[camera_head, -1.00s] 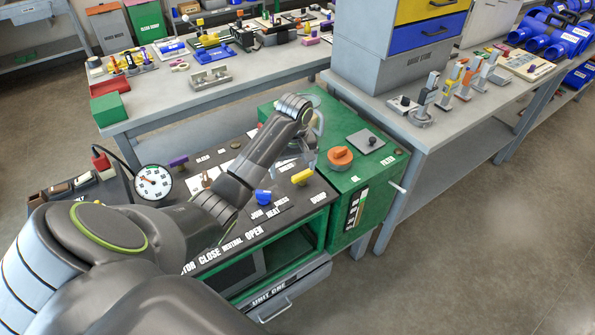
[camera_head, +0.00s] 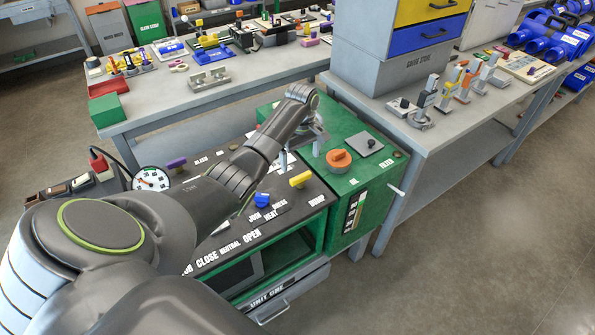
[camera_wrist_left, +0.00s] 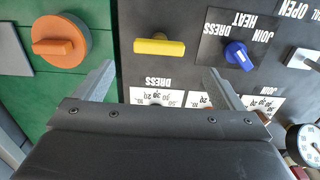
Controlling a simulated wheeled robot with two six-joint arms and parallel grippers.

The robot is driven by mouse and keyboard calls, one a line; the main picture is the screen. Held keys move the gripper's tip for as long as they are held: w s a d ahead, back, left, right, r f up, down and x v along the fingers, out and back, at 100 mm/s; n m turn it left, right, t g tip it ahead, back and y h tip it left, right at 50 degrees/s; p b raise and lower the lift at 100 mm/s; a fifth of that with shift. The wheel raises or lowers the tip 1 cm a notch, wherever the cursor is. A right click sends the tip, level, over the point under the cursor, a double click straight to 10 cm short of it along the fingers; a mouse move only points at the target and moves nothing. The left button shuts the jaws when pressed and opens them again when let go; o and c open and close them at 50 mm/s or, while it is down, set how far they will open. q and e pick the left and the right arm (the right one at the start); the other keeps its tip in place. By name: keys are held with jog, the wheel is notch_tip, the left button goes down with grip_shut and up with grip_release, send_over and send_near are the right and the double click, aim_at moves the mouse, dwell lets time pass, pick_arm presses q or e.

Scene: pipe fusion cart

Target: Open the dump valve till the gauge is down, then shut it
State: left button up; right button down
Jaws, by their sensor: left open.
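The dump valve's yellow handle (camera_head: 300,180) stands on the dark panel by the DUMP label. In the left wrist view the yellow handle (camera_wrist_left: 160,46) lies crosswise, beyond the fingertips and between their lines. My left gripper (camera_head: 300,154) is open above the panel, behind the handle in the head view. Its two fingers (camera_wrist_left: 159,84) are spread wide with nothing between them. The round white gauge (camera_head: 152,179) at the panel's left is partly covered by my arm, so its reading is unclear. The gauge (camera_wrist_left: 306,145) is cut off in the wrist view. My right gripper is not in view.
A blue knob (camera_head: 262,199) sits left of the yellow handle, by the JOIN, DRESS and HEAT labels. An orange knob (camera_head: 338,158) is on the green box to the right. A purple handle (camera_head: 176,163) is near the gauge. Benches stand behind and right.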

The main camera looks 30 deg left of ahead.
aim_at(301, 176)
pick_arm(q)
notch_tip(301, 176, down, 7)
jog(key=shift+f, duration=0.1)
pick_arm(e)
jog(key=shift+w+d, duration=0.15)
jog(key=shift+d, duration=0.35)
pick_arm(q)
jog(key=shift+d, duration=0.1)
jog(key=shift+c, duration=0.4)
jog(key=c, duration=0.9)
